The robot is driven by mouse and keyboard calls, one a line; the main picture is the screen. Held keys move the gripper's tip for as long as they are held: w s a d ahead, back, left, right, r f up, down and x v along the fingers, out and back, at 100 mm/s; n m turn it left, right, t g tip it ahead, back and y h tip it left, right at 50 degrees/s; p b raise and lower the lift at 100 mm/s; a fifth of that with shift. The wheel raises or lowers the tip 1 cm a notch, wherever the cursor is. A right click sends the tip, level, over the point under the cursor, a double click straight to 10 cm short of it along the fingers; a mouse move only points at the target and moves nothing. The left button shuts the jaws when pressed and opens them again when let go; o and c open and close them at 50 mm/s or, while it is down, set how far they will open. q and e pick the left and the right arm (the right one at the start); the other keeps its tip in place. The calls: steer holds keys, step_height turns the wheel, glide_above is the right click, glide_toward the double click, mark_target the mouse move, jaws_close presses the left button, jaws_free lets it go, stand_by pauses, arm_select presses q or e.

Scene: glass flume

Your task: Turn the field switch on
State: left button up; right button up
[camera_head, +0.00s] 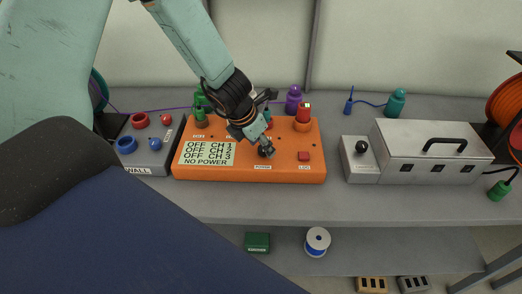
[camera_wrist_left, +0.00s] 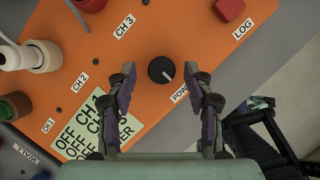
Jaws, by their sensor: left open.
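No label that I can read says field. A silver box (camera_head: 420,150) at the right in the head view carries a black knob (camera_head: 361,146) on its left end, with a label too small to read. An orange box (camera_head: 290,165) has a black knob labelled POWER (camera_wrist_left: 161,71), its white mark pointing toward the lower right in the left wrist view. Its display (camera_head: 207,152) reads OFF for CH 1, 2 and 3, and NO POWER. My left gripper (camera_head: 262,147) is open over this knob, fingers to either side; contact cannot be told. My right gripper is not in view.
A red LOG button (camera_head: 303,156) and a red plug (camera_head: 303,113) are on the orange box. A grey box (camera_head: 147,160) labelled WALL is at its left. Teal (camera_head: 396,102) and purple (camera_head: 293,98) plugs stand behind. The bench front (camera_head: 350,205) is clear.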

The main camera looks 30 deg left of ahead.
arm_select(q)
steer(key=shift+w+d+f, duration=0.2)
steer(key=shift+f, duration=0.1)
steer(key=shift+a, duration=0.1)
steer(key=shift+c, duration=1.4)
jaws_close()
